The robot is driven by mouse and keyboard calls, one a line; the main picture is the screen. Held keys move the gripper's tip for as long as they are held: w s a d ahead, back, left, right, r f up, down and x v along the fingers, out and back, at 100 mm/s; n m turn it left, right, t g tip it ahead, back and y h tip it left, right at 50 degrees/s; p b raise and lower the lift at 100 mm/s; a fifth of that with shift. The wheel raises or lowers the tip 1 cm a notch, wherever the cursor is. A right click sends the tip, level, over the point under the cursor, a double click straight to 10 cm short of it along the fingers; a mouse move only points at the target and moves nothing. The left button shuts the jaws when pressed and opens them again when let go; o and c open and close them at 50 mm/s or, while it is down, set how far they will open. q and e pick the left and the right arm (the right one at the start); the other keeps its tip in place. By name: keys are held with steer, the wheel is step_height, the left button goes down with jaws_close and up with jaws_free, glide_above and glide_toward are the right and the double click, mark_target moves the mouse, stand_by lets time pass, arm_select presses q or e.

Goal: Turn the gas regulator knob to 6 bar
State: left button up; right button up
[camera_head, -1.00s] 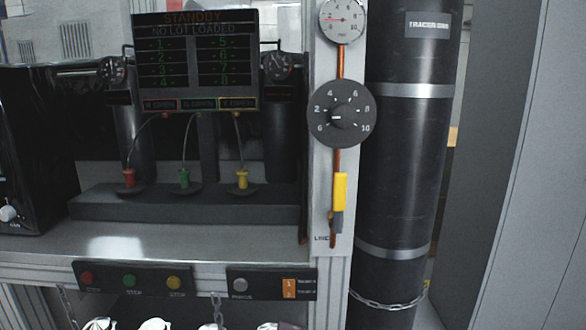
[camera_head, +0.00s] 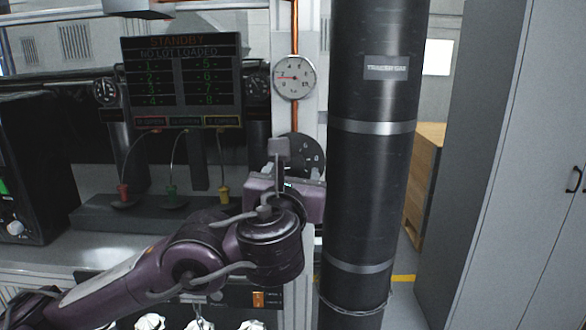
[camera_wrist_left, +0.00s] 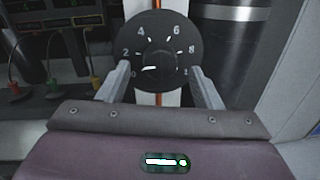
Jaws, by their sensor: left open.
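The regulator knob is a round black dial (camera_head: 305,152) with white numbers, below a round gauge (camera_head: 294,77) on a pale panel. In the head view my left gripper (camera_head: 297,168) covers much of it. In the left wrist view the dial (camera_wrist_left: 158,50) faces me; a short white mark near its centre points left, between 0 and 2 and nearer 0. My open left gripper (camera_wrist_left: 161,88) has one finger on each side of the dial's lower part. Whether the fingers touch it is unclear. The gauge's red needle points left. My right gripper is out of view.
A tall black cylinder (camera_head: 372,190) stands close to the right of the panel. A standby screen (camera_head: 183,80) and coloured connectors (camera_head: 172,192) are to the left. A grey cabinet (camera_head: 520,200) is at far right.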

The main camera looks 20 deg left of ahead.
mark_target(294, 165)
arm_select(q)
steer(key=shift+x, duration=1.35)
steer(key=c, duration=1)
steer(key=shift+r, duration=0.1)
